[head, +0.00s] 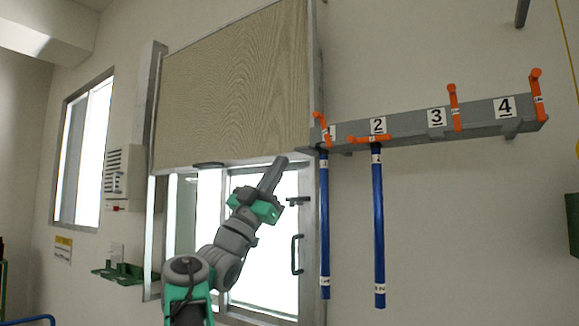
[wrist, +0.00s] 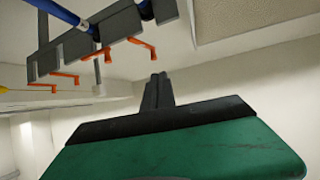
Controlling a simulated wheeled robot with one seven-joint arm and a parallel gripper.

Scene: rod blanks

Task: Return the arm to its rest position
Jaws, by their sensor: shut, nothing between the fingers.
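My arm rises from the bottom of the head view, in front of the bright glazed door. My gripper (head: 273,172) points up and to the right, just below the lower edge of the wooden panel. Its fingers are together with nothing between them. In the wrist view the gripper (wrist: 157,90) shows as a narrow dark pair of closed fingers beyond the green and black housing. The gripper stands left of the numbered rack (head: 470,113) and appears apart from it.
Two blue rods (head: 324,225) (head: 378,230) hang under rack positions 1 and 2. Orange levers (head: 454,107) stand along the rack; the one at 2 lies across. The wooden panel (head: 235,85) hangs above my gripper. A green bracket (head: 120,272) is on the left wall.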

